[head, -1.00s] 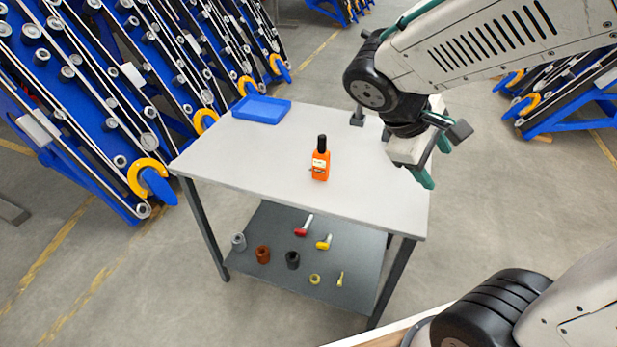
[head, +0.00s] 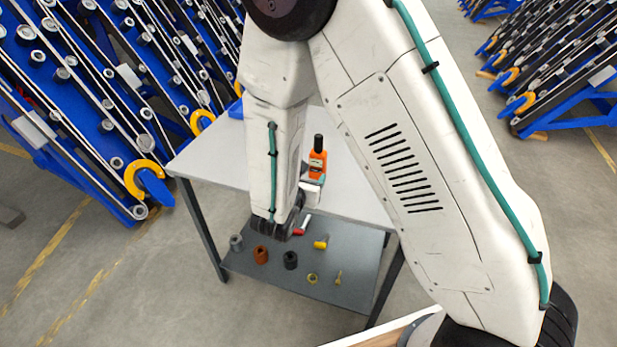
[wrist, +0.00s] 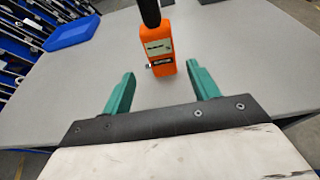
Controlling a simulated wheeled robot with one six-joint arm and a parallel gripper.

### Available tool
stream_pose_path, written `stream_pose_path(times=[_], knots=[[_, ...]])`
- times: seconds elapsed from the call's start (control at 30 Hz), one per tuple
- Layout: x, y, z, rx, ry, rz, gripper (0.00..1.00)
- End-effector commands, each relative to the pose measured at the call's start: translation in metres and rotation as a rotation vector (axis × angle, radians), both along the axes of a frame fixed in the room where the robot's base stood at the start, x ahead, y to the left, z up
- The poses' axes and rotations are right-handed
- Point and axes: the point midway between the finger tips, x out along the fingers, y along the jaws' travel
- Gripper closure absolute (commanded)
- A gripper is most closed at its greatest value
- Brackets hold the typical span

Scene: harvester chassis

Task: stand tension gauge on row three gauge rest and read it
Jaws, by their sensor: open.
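The tension gauge, an orange body with a black top, stands upright on the light grey tabletop. It shows in the head view (head: 317,160) and ahead of my gripper in the wrist view (wrist: 158,50). My gripper (wrist: 161,88) has its two green fingers spread wide and empty, with the gauge just beyond the fingertips, between their lines. In the head view my arm covers much of the table, and my gripper is mostly hidden beside the gauge. I cannot make out a row three gauge rest.
A blue tray (wrist: 72,32) lies at the table's far left corner. The lower shelf (head: 350,275) holds several small parts, including a brown cylinder (head: 261,255) and a black one (head: 290,260). Blue roller-and-belt racks (head: 75,90) stand at left. The tabletop around the gauge is bare.

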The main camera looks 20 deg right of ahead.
Motion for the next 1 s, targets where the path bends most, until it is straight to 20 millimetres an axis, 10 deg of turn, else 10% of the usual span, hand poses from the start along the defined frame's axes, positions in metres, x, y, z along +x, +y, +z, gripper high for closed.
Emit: stream_pose_path(times=[1.0], knots=[[0.073,-0.055,-0.027,0.002,-0.002,-0.005,0.4]])
